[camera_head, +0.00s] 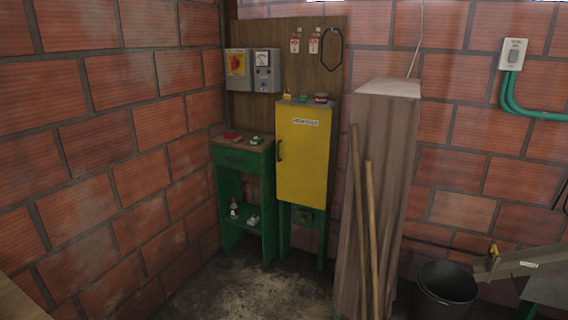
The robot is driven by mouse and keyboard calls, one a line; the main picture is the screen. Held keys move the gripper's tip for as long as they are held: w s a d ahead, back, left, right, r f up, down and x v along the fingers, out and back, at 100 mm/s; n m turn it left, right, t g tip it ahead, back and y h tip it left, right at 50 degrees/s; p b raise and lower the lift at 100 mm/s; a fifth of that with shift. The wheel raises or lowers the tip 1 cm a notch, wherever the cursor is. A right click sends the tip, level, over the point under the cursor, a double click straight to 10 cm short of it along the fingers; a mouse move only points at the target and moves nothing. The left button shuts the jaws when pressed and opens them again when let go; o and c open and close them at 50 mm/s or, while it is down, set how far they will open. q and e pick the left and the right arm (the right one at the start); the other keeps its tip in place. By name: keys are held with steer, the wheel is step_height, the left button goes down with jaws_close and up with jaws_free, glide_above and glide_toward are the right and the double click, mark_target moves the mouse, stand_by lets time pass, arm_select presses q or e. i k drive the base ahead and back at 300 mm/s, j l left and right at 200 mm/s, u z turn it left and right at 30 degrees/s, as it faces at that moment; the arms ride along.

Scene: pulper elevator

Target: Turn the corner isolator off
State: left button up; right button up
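The isolator in the corner is likely the grey box (237,62) with a yellow plate and a red handle. It is mounted high on a wooden backboard where the two brick walls meet. The handle's position is too small to read. A second grey box (266,70) with a dial and small controls is fixed right beside it. Neither of my grippers shows in the head view, and nothing is seen touching the boxes.
Below the boxes stands a green workbench (231,158) with small items. A yellow cabinet (303,153) is to its right. A tall wooden box (385,180) with two leaning poles (371,230), and a black bucket (446,288), stand further right. Floor (245,295) before the workbench is clear.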

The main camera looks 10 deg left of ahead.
mark_target(234, 63)
steer(key=i+j+u, duration=0.25)
steer(key=i, duration=0.6)
steer(key=i+u, duration=0.25)
steer(key=i, duration=0.55)
